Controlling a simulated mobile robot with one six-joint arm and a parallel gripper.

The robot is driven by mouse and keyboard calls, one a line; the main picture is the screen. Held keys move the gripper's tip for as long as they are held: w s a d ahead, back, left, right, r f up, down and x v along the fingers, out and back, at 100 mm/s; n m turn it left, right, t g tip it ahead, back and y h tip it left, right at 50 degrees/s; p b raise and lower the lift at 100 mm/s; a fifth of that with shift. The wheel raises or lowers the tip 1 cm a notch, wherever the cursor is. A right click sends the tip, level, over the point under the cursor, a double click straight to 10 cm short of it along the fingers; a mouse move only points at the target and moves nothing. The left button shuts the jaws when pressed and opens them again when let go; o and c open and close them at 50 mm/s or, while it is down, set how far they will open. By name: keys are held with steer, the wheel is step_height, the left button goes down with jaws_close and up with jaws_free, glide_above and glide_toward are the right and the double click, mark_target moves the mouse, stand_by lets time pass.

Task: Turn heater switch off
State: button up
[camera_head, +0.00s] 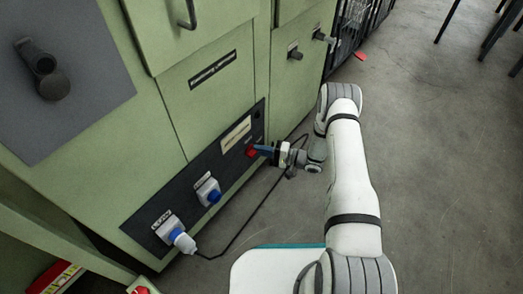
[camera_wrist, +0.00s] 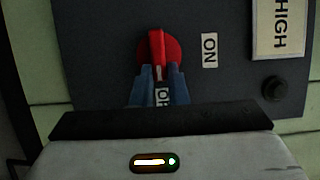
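The heater switch is a red rotary knob with a raised bar handle (camera_wrist: 157,45) on the dark panel. In the wrist view the bar stands upright, its white-marked lower end towards a label reading "OF", partly hidden between my fingers. An "ON" label (camera_wrist: 209,50) is to the right of the knob. My gripper (camera_wrist: 161,72) has its two blue fingers close together, one on each side of the bar's lower end, and appears shut on it. In the head view my gripper (camera_head: 259,149) reaches the red switch (camera_head: 251,152) from the right.
The dark panel (camera_head: 143,219) also has two blue-and-white sockets (camera_head: 208,192); a plug (camera_head: 183,242) is in the lower one. Its black cable (camera_head: 240,232) runs along the floor beneath my arm. A black button (camera_wrist: 275,88) is right of the switch.

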steer(key=o, duration=0.3)
steer(key=shift+w+a, duration=0.1)
steer(key=shift+w, duration=0.05)
steer(key=shift+o, duration=0.2)
steer(key=p+v, duration=0.2)
steer(key=v, duration=0.6)
